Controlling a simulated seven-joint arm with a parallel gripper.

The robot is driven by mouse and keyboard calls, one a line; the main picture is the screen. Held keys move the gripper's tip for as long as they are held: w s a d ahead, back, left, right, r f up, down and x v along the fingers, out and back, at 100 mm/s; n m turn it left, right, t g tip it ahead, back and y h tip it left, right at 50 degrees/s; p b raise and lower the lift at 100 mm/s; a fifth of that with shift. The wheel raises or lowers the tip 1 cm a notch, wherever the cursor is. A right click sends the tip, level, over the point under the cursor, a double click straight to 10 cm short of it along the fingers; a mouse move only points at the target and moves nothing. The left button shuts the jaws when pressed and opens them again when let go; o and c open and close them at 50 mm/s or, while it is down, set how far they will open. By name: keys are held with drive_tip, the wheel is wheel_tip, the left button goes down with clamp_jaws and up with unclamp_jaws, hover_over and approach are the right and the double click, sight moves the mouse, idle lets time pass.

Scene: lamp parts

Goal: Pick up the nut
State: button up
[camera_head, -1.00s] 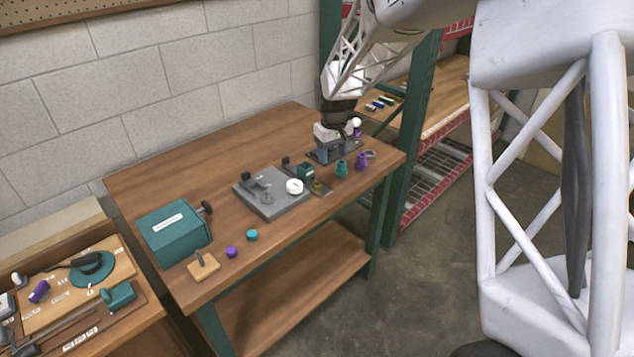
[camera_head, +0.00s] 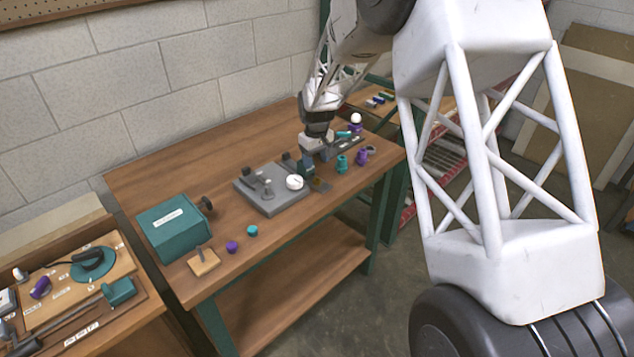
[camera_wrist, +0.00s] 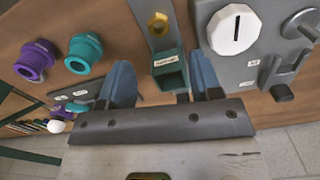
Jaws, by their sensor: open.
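The nut looks to be the gold ring (camera_wrist: 158,22) on a grey plate (camera_wrist: 148,5), at the top middle of the wrist view. In the head view the gold spot (camera_head: 321,185) is small, just right of the grey fixture. My gripper (camera_wrist: 162,78) is open and empty, with its two blue-grey fingers spread. A small teal labelled holder (camera_wrist: 168,68) shows between the fingers, below the ring in the picture. The ring lies beyond the fingertips, not between them. In the head view my gripper (camera_head: 310,158) is low over the bench; its fingertips are hard to make out.
A grey fixture with a white round dial (camera_wrist: 234,29) stands close to the right finger. Teal (camera_wrist: 84,52) and purple (camera_wrist: 36,60) threaded parts stand to the left. A teal box (camera_head: 174,227) is at the bench's left end. The back of the bench is clear.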

sight(317, 181)
drive_tip(key=shift+f, duration=1.2)
drive_tip(key=shift+f, duration=2.6)
drive_tip(key=c, duration=1)
drive_tip(key=shift+w+r, duration=0.1)
drive_tip(key=shift+r, duration=0.05)
